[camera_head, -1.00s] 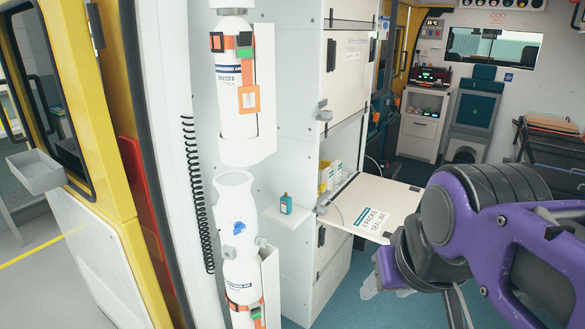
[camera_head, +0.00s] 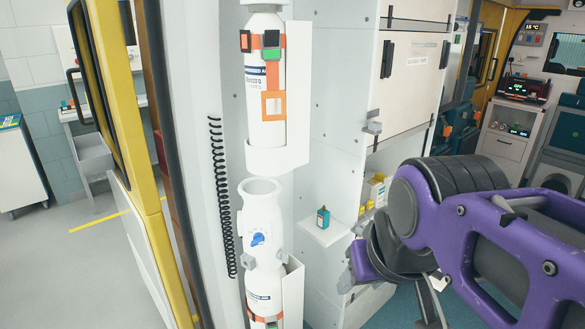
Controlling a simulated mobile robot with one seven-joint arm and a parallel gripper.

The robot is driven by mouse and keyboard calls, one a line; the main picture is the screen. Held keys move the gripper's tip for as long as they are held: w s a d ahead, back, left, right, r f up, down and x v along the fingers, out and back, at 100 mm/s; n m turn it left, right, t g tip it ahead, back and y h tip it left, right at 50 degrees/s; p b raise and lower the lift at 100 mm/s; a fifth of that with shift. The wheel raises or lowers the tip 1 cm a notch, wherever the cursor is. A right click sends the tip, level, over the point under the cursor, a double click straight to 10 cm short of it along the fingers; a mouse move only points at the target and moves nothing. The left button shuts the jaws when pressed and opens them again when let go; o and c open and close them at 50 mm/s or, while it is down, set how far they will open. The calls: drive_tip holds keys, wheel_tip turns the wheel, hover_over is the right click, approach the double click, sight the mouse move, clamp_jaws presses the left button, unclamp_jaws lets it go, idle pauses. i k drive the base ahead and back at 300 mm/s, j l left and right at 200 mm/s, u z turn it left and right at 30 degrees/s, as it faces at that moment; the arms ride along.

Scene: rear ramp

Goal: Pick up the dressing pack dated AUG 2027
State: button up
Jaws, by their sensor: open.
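Small yellow and white packs (camera_head: 376,190) stand in an open compartment of the white cabinet, right of centre. They are small and partly hidden by my arm, and I cannot read any date on them. My gripper (camera_head: 392,292) is at the lower right, below the purple arm, and is open with nothing seen between its fingers. It appears in front of the cabinet's lower part, apart from the packs in the picture. The fold-down flap of the compartment is hidden behind my arm.
Two white cylinders, upper (camera_head: 265,80) and lower (camera_head: 260,225), stand in holders on the wall at centre. A small green bottle (camera_head: 323,217) stands on a small white ledge (camera_head: 318,236). A yellow door frame (camera_head: 130,150) is at left. Grey floor is clear at left.

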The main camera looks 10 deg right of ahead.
sight(388, 180)
drive_tip(key=i+l+u, duration=0.1)
drive_tip(key=l, duration=0.3)
drive_tip(key=i+l+u, duration=0.15)
drive_tip(key=l, duration=0.25)
drive_tip(key=i+l, duration=0.15)
drive_tip(key=l, duration=0.15)
drive_tip(key=i+l, duration=0.15)
drive_tip(key=l, duration=0.2)
drive_tip(key=i+l, duration=0.15)
drive_tip(key=l, duration=0.15)
drive_tip(key=i+l+u, duration=0.1)
drive_tip(key=l, duration=0.2)
drive_tip(key=i+l, duration=0.15)
drive_tip(key=l, duration=0.2)
